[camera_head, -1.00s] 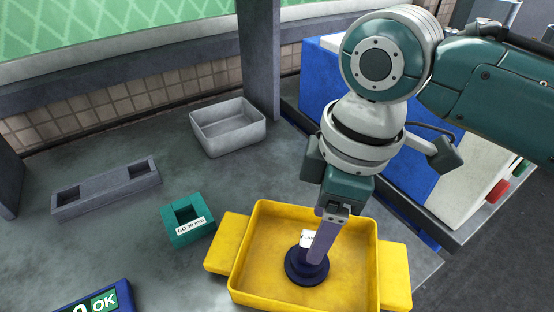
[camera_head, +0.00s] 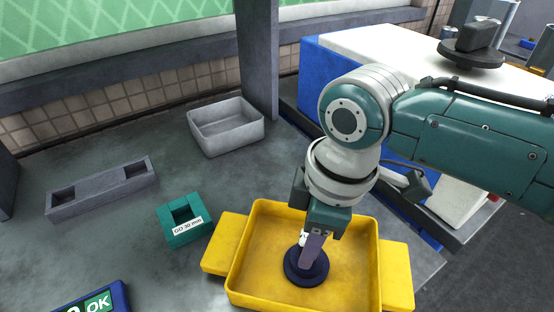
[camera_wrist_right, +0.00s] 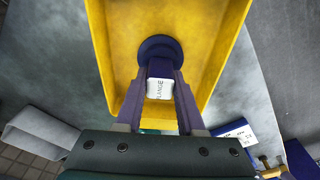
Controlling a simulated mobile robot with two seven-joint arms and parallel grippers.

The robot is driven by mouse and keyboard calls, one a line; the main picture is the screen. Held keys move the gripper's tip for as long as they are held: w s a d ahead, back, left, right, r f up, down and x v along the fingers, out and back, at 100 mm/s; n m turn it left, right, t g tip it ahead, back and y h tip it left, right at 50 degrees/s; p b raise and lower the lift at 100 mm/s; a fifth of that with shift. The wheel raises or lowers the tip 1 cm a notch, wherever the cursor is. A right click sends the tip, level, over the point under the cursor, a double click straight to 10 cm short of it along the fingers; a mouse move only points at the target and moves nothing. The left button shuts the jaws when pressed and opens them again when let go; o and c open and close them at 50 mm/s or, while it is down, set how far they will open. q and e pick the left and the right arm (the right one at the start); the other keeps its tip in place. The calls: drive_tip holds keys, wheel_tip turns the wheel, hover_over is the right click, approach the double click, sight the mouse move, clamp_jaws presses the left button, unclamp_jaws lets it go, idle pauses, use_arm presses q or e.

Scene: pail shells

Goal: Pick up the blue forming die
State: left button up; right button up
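The blue forming die (camera_head: 306,272) stands in the yellow tray (camera_head: 255,215), its round dark blue base on the tray floor. In the right wrist view its round flange (camera_wrist_right: 160,46) shows at the far end of the fingers, with a white label reading "FLANGE" on its upper part. My right gripper (camera_head: 312,250) points down into the tray. Its two purple-grey fingers (camera_wrist_right: 160,80) stand on either side of the die's upper part. Whether they press on it or leave a small gap I cannot tell. My left gripper is not in view.
A green gauge block (camera_head: 184,222) labelled "GO 30 mm" lies left of the tray. A grey two-pocket block (camera_head: 100,190), an empty grey bin (camera_head: 226,127) and an "OK" display (camera_head: 95,303) are also on the table. A post (camera_head: 257,60) rises behind the bin.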

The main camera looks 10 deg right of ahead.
clamp_jaws()
drive_tip(key=shift+r, duration=0.1)
idle(0.4)
